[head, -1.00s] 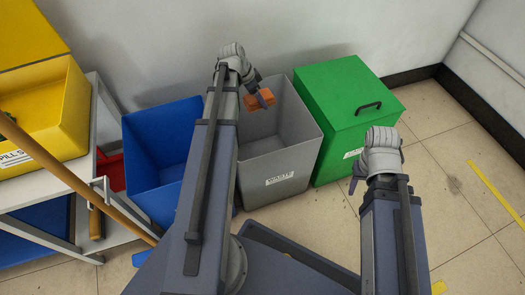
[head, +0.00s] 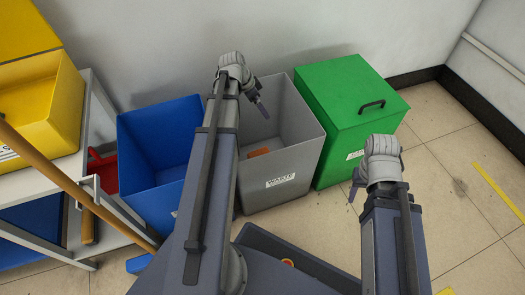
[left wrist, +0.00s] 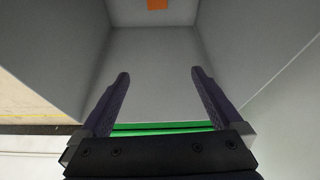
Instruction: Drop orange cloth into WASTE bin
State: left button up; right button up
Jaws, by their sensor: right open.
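The orange cloth (head: 258,152) lies inside the grey WASTE bin (head: 283,190), low down against its inner side. It also shows at the top edge of the left wrist view (left wrist: 157,4). My left gripper (head: 261,107) is above the grey bin, empty, apart from the cloth. In the left wrist view its two fingers (left wrist: 160,80) are spread wide with nothing between them. My right gripper (head: 355,186) is open and points down over the floor in front of the green bin. Its fingers are partly hidden by its wrist.
An open blue bin (head: 155,185) stands left of the grey bin, and a green bin with a closed lid (head: 348,90) stands right of it. A shelf with a yellow bin (head: 40,110) is at the left. A brown pole (head: 75,185) slants across it.

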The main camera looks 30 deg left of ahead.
pick_arm(q)
jog(key=p+v, duration=0.7)
jog(key=shift+r, duration=0.4)
jog(key=shift+s, duration=0.1)
dwell(0.5)
jog(key=s+d+f+n+g+y, duration=0.1)
jog(key=s+d, duration=0.4)
jog(key=d, duration=0.6)
jog(key=s+d+n+g+y, duration=0.15)
jog(key=s+d, duration=0.35)
jog(key=d, duration=0.5)
jog(key=s+d+f+n+g+y, duration=0.15)
jog(key=s+d, duration=0.25)
jog(key=d, duration=0.7)
notch_tip(320, 180, up, 35)
jog(key=p, duration=3.4)
jog(key=shift+r+m+p, duration=0.2)
jog(key=shift+m+p, duration=0.1)
jog(key=shift+p, duration=0.05)
